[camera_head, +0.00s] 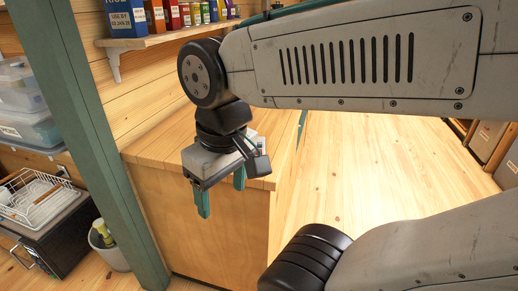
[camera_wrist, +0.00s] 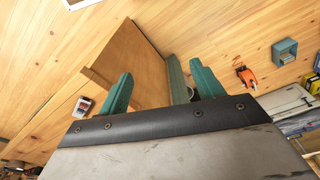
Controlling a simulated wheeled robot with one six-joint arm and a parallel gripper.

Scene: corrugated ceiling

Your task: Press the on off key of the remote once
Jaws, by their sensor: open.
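My gripper (camera_head: 221,200) is open and empty, with its two teal fingers pointing down in front of the wooden counter's near edge. Its fingers also show apart in the wrist view (camera_wrist: 161,68). The wooden counter top (camera_head: 150,145) lies behind and beside the gripper. A small pale device with a dark and reddish face (camera_wrist: 83,106), probably the remote, lies on the wood left of the fingers in the wrist view. It is apart from them. Its keys are too small to make out. In the head view my gripper hides part of the counter top.
A green post (camera_head: 95,130) stands left of the counter. A wall shelf (camera_head: 165,38) with several boxes hangs above. A dish rack (camera_head: 38,200) and a bin (camera_head: 108,248) are at the left. The floor (camera_head: 370,160) right of the counter is clear.

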